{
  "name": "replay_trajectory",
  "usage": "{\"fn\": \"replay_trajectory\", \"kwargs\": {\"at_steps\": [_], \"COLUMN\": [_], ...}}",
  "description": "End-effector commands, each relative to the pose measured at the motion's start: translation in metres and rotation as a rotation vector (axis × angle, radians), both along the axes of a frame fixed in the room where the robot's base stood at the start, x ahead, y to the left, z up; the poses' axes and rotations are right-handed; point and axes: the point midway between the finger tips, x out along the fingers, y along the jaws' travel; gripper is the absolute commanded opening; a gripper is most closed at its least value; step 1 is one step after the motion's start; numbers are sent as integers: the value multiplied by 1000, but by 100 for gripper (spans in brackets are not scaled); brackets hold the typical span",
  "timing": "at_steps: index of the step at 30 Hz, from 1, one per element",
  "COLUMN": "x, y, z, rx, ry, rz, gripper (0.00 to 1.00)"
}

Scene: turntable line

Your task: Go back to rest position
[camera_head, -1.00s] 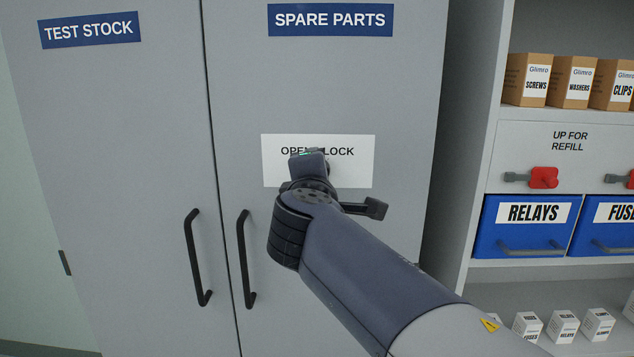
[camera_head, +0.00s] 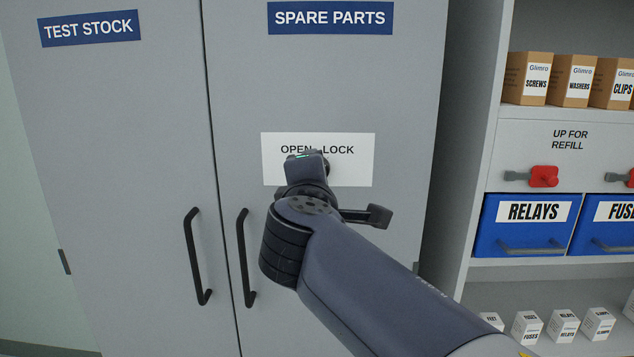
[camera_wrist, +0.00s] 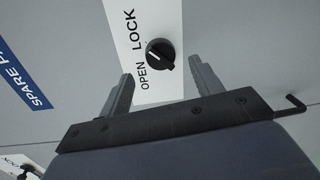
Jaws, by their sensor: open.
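In the wrist view, my gripper (camera_wrist: 161,75) is open, with its two grey fingers apart and nothing between them. A round black knob (camera_wrist: 161,53) with a short white mark shows beyond the fingertips, apart from them. It sits on a white plate (camera_wrist: 130,24) marked OPEN and LOCK. In the head view this plate (camera_head: 355,172) is on the SPARE PARTS door (camera_head: 330,80). My wrist covers part of the plate and most of the knob there, and my fingers are hidden. My arm reaches up from the lower right.
Two black door handles, left (camera_head: 198,257) and right (camera_head: 245,258), stand out below my wrist.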

Motion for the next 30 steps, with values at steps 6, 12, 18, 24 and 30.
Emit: {"fn": "replay_trajectory", "kwargs": {"at_steps": [6,12,18,24,30], "x": [-39,-59,-28,9,47], "y": [3,3,0,-2,-4], "z": [3,4,2,-1,-4], "rx": [2,0,-2,-2,-2], "ry": [-1,1,2,3,2], "rz": [5,0,-5,-5,-4], "gripper": [62,62,62,62,62]}}
